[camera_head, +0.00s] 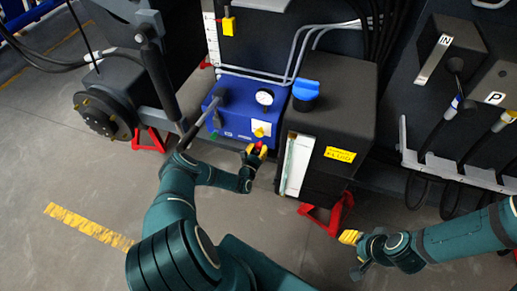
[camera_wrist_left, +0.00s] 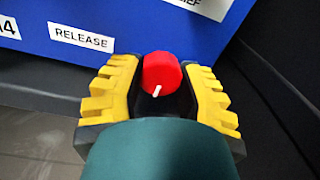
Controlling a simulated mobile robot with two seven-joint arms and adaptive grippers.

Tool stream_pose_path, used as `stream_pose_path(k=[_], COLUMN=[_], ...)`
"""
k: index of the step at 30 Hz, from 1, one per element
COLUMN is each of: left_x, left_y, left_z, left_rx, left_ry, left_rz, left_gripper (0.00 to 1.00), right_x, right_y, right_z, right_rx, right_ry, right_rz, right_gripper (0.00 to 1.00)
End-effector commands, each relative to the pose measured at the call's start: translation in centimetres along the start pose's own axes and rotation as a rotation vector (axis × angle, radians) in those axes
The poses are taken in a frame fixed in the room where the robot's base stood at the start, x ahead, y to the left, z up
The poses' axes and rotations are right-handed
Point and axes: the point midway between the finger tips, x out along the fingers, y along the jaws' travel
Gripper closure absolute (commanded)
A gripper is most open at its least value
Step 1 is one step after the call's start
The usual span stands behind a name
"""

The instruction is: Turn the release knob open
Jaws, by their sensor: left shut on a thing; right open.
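The red release knob (camera_wrist_left: 161,73) sits on the front of the blue box, beside a white label reading RELEASE (camera_wrist_left: 81,37). A white pointer line on the knob points down and slightly left in the left wrist view. My left gripper (camera_wrist_left: 160,88) has its yellow fingers on both sides of the knob and is shut on it. In the head view the left gripper (camera_head: 252,155) is at the lower right of the blue box (camera_head: 233,124), with a little of the red knob (camera_head: 259,146) showing. My right gripper (camera_head: 354,250) is open and empty, low at the right.
A black tank (camera_head: 335,118) with a blue cap (camera_head: 305,91) stands right of the blue box. A gauge (camera_head: 264,97) and a dark lever (camera_head: 213,104) are on the box. Red stands (camera_head: 330,212) are below. The floor in front is clear.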

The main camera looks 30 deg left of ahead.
Motion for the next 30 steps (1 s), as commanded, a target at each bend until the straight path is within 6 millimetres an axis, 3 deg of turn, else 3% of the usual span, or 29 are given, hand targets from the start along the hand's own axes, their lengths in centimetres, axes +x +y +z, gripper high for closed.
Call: stream_pose_path(k=[5, 6, 8, 20, 26, 30], left_x=[0.2, 0.2, 0.2, -0.5, -3.4, -6.4], left_y=[0.1, 0.1, 0.1, 0.0, 0.1, 0.1], left_z=[0.3, 0.3, 0.2, 0.0, 0.0, 0.1], left_rx=[0.002, 0.002, 0.002, 0.001, -0.002, -0.002], left_ry=[-0.006, -0.006, -0.005, 0.0, 0.001, 0.001], left_rz=[0.002, 0.002, 0.002, 0.0, 0.001, 0.002], left_gripper=[1.0, 0.48, 0.3, 0.3, 0.3, 0.3], right_x=[0.0, 0.0, 0.0, 0.0, 0.0, 0.0], right_y=[0.0, 0.0, 0.0, 0.0, 0.0, 0.0], right_z=[0.0, 0.0, 0.0, 0.0, 0.0, 0.0], right_rx=[0.0, 0.0, 0.0, 0.0, 0.0, 0.0], right_ry=[0.0, 0.0, 0.0, 0.0, 0.0, 0.0], right_rz=[0.0, 0.0, 0.0, 0.0, 0.0, 0.0], right_gripper=[0.53, 0.53, 0.53, 0.53, 0.53, 0.53])
